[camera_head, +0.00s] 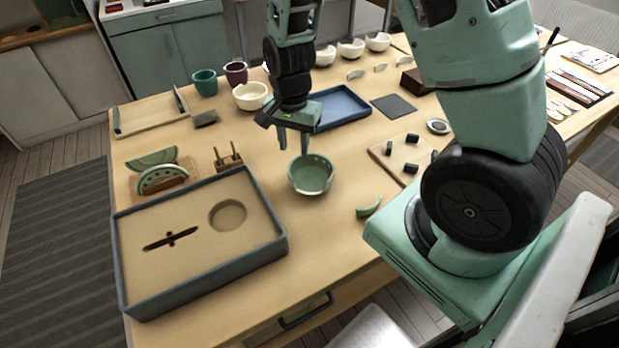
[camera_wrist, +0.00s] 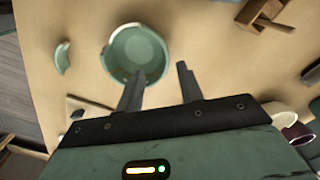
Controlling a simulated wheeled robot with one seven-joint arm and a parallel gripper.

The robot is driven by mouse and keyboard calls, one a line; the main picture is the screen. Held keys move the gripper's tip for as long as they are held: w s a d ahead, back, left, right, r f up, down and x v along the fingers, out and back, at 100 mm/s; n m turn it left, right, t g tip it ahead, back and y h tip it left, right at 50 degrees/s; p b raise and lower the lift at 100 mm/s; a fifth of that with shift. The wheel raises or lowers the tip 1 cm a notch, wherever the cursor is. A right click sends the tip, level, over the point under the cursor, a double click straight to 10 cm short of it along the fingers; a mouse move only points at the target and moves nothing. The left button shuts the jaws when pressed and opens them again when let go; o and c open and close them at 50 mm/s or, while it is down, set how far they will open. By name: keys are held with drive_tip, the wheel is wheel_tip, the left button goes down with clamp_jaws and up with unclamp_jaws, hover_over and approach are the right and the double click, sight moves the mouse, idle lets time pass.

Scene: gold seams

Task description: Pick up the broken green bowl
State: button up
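The broken green bowl (camera_head: 311,176) stands upright on the wooden table, right of the big tray. Its rim looks uneven, with a gap on the near side in the wrist view (camera_wrist: 138,52). A curved green shard (camera_head: 368,208) lies apart to its right; it also shows in the wrist view (camera_wrist: 62,57). My gripper (camera_head: 294,152) points down just above the bowl's far rim. In the wrist view its two fingers (camera_wrist: 160,76) are apart, one overlapping the bowl's rim and the other outside it. Whether a finger touches the bowl I cannot tell.
A blue-edged tray with sand-coloured filling (camera_head: 200,270) takes up the table's front left. A small wooden stand (camera_head: 228,160) is left of the bowl. A board with dark green pieces (camera_head: 400,152) is to the right. A blue tray (camera_head: 342,108) lies behind my gripper.

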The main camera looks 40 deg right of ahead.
sight(292, 164)
drive_tip(key=shift+w+a+f+p, duration=0.1)
drive_tip(key=shift+f+p, duration=0.05)
drive_tip(key=shift+f, duration=1.05)
drive_tip(key=shift+w+a+f+p, duration=0.1)
drive_tip(key=shift+w+f+p, duration=0.1)
drive_tip(key=shift+f, duration=1.05)
drive_tip(key=shift+w+a+f+p, duration=0.1)
drive_tip(key=shift+f+p, duration=0.05)
drive_tip(key=shift+f, duration=1.05)
clamp_jaws()
drive_tip(key=shift+s, duration=0.1)
